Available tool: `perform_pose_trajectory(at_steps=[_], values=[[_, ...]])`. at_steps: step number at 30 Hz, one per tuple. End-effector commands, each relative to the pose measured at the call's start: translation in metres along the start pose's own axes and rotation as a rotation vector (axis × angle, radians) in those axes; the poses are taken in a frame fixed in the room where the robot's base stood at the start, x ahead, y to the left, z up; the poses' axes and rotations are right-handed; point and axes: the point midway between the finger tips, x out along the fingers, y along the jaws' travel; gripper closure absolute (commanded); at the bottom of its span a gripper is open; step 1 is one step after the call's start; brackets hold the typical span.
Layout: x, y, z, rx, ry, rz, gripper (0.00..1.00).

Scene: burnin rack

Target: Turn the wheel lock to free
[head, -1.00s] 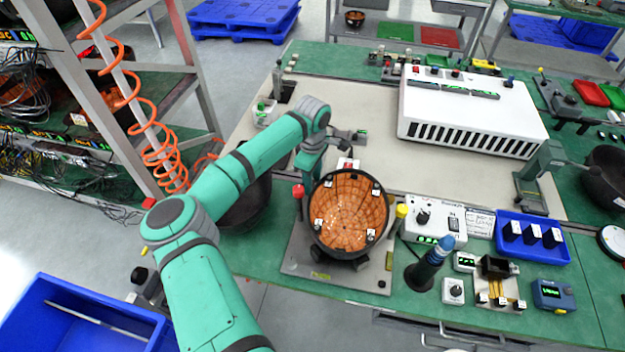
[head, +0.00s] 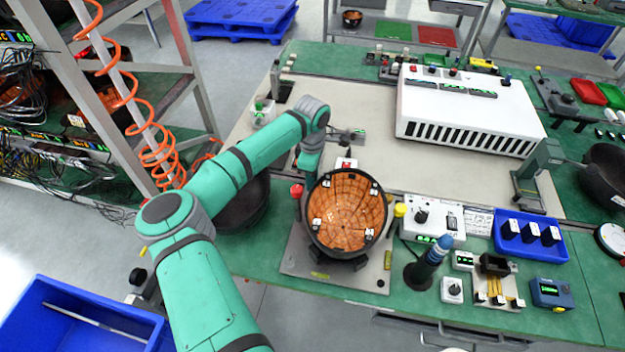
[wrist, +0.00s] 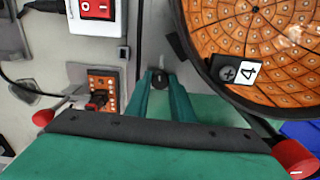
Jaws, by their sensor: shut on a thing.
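In the wrist view, the two teal fingers of my gripper (wrist: 160,82) are closed in around a small dark knob (wrist: 158,79), which seems to be the wheel lock. The fingers hide much of it, so its turn position cannot be read. A black-rimmed bowl with orange tiles (head: 347,213) stands on a grey plate just right of my gripper. Its rim, with a tag marked 4, shows in the wrist view (wrist: 240,72). In the head view my arm and the bowl hide the fingertips and the knob.
A red knob on a post (head: 297,191) is left of the bowl and a yellow-capped post (head: 400,210) right of it. A red-and-white switch box (wrist: 97,15) and an orange board (wrist: 103,87) lie near my fingers. A white slotted unit (head: 465,110) stands behind.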

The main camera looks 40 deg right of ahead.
Motion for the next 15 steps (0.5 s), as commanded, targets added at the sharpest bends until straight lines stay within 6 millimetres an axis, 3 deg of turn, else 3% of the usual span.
perform_pose_trajectory(at_steps=[15], values=[[-0.0019,-0.0007,-0.0067,-0.488,0.012,0.003,1.00]])
